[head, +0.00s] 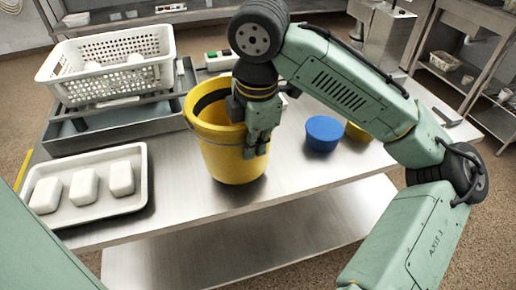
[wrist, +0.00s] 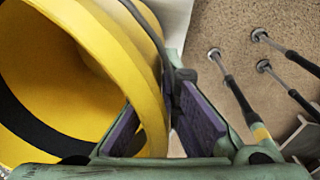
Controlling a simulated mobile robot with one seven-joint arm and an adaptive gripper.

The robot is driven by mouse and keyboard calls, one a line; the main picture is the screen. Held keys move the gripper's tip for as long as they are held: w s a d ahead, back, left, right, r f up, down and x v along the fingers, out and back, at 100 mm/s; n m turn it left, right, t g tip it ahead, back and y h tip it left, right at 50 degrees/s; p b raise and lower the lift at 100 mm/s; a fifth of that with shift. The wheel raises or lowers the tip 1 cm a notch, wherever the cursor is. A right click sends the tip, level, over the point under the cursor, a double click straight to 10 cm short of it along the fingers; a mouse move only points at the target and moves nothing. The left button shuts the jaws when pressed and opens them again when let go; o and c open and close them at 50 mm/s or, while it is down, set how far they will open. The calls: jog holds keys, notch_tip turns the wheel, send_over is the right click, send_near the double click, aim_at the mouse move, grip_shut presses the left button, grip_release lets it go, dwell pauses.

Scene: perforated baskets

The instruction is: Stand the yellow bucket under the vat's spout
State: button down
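The yellow bucket (head: 228,158) stands upright on the steel table, near its middle, with a dark band inside its rim. My gripper (head: 257,150) is at the bucket's near right side, pointing down. In the wrist view, the bucket (wrist: 120,50) fills the left. The gripper (wrist: 160,120) is open, with its purple pads on either side of the bucket wall. A gap shows between the wall and the right pad. A grey metal vessel (head: 388,38) at the back right may be the vat. I cannot make out its spout.
A blue round tub (head: 323,134) and a yellow round item (head: 357,133) stand right of the bucket. A white perforated basket (head: 112,47) sits over a metal tray at the left. A white tray (head: 70,215) holds three white blocks. Shelving (head: 478,75) is at the right.

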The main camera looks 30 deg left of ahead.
aim_at(258, 158)
jog(key=shift+w, duration=0.35)
jog(key=shift+w+d, duration=0.1)
jog(key=shift+w, duration=0.45)
notch_tip(258, 158, down, 3)
jog(key=shift+s+p, duration=0.15)
jog(key=shift+p, duration=0.2)
jog(key=shift+f, duration=0.3)
jog(key=shift+f, duration=0.25)
jog(key=c, duration=1.8)
grip_release()
